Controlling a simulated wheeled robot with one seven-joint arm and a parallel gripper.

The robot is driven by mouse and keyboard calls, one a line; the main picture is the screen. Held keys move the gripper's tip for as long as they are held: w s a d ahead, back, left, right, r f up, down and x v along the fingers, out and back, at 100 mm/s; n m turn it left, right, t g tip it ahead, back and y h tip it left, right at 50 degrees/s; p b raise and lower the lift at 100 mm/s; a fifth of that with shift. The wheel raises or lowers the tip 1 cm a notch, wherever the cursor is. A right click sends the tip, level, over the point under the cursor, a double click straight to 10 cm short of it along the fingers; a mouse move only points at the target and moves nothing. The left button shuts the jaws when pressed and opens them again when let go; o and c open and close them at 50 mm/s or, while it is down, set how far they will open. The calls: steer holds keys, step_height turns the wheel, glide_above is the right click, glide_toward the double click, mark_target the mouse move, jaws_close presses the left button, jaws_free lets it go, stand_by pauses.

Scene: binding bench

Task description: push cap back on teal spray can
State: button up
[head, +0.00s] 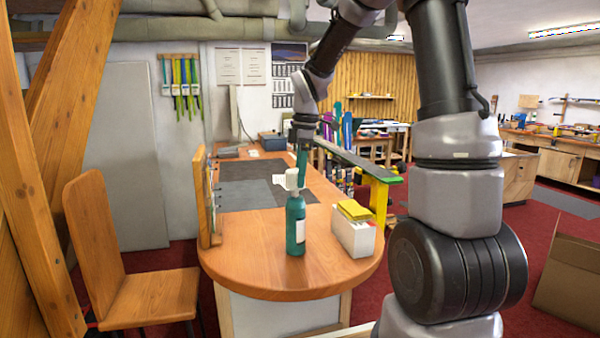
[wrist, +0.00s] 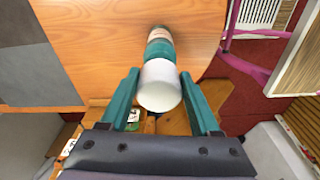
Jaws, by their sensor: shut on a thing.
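The teal spray can (head: 296,232) stands upright on the rounded end of the wooden table, with a pale label on its side. My gripper (wrist: 159,76) is shut on the cap. In the head view my gripper (head: 300,170) comes down from above. I cannot tell how firmly the cap sits on the can.
A white box with a yellow top (head: 354,232) stands right of the can. An upright wooden board (head: 207,200) is at the table's left edge. Grey mats (head: 250,185) lie farther back. A wooden chair (head: 140,295) is at the left. The table front is clear.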

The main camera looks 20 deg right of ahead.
mark_target(300, 197)
steer(key=shift+f, duration=1.7)
stand_by(1.3)
steer(key=o, duration=1.5)
steer(key=shift+o, duration=0.2)
steer(key=shift+r, duration=0.1)
steer(key=shift+r, duration=3.45)
jaws_close()
steer(key=shift+f, duration=0.15)
